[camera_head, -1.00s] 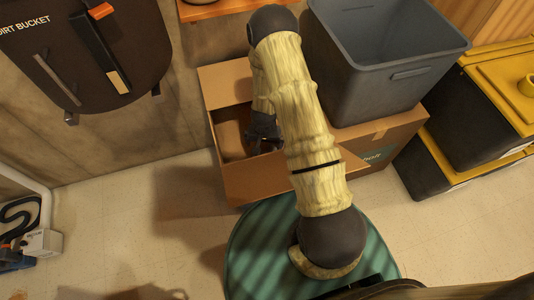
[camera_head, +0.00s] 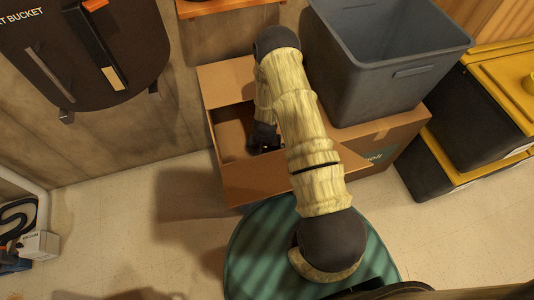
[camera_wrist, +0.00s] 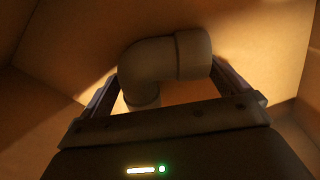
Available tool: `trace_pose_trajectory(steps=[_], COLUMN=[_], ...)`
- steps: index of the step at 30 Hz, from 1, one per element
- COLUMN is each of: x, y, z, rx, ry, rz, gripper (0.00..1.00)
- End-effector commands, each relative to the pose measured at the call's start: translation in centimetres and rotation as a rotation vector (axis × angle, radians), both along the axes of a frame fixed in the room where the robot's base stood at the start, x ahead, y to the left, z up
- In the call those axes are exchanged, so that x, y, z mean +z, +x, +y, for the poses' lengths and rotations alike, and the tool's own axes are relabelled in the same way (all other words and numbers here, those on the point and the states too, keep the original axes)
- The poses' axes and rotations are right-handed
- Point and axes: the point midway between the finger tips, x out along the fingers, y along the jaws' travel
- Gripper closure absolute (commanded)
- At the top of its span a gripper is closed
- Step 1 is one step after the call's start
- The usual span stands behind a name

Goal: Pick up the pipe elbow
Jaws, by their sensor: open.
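The pipe elbow (camera_wrist: 150,62) is a pale grey, bent pipe with a thicker collar at one end. In the wrist view it lies inside a cardboard box (camera_head: 262,184), between the two fingers of my gripper (camera_wrist: 168,78). My gripper is open, with one finger on each side of the elbow. I cannot tell whether either finger touches it. In the head view my gripper (camera_head: 264,140) reaches down into the open box, and the elbow is hidden there.
A grey plastic bin (camera_head: 375,85) stands on the box's right part. Black crates with yellow lids (camera_head: 505,80) are stacked at right. A dark dirt bucket (camera_head: 95,50) is at upper left.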

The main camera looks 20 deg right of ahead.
Motion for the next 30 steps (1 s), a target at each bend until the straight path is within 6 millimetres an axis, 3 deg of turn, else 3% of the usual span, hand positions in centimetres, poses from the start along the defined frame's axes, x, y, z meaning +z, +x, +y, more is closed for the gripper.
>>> trace_pose_trajectory(steps=[14,20,30], x=[0.1,0.1,0.62], y=[0.05,0.05,0.1], z=[0.01,0.01,0.01], rx=[0.0,0.0,0.001], ry=[0.0,0.0,0.0], rz=[-0.001,-0.001,-0.002], gripper=[0.0,0.37,0.38])
